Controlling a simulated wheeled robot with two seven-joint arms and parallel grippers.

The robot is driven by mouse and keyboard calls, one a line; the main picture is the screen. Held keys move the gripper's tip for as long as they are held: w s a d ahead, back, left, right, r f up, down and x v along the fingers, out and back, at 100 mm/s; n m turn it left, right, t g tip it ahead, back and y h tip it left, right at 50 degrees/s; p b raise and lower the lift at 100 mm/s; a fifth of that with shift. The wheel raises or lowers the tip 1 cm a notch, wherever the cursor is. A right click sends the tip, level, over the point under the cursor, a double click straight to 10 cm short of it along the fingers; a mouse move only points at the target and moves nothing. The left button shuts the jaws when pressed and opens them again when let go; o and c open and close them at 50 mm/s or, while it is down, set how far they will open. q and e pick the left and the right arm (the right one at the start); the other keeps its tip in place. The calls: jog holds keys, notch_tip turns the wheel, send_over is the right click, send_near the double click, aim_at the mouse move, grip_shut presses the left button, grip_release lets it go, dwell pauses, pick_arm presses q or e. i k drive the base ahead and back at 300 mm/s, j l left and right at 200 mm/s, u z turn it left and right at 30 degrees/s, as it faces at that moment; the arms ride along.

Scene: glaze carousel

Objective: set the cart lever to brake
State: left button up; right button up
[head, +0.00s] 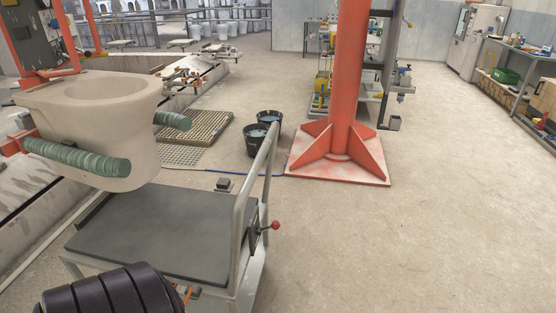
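The cart (150,238) stands at lower centre-left, with a flat dark grey top and a pale metal frame. A pale handle rail (257,167) rises along its right side. The cart lever (275,225) has a red ball knob and sticks out to the right from a dark plate (253,236) on the right side of the frame. I cannot read any brake marking at the lever. Neither of my grippers shows; a dark ribbed part at the bottom left hides the cart's near corner.
An unglazed toilet bowl (90,103) hangs between green padded rollers (77,158) above the cart's far left. An orange-red column (347,75) stands on a wide base plate (338,168) beyond the cart. Black buckets (256,139) stand nearby. The floor right of the lever is clear.

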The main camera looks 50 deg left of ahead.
aim_at(276, 224)
jog(key=i+u, duration=0.45)
jog(key=i+l+u, duration=0.1)
jog(key=u, duration=0.35)
jog(key=i+l+u, duration=0.3)
jog(key=u, duration=0.2)
jog(key=i+l+u, duration=0.3)
jog(key=u, duration=0.15)
jog(key=l, duration=0.05)
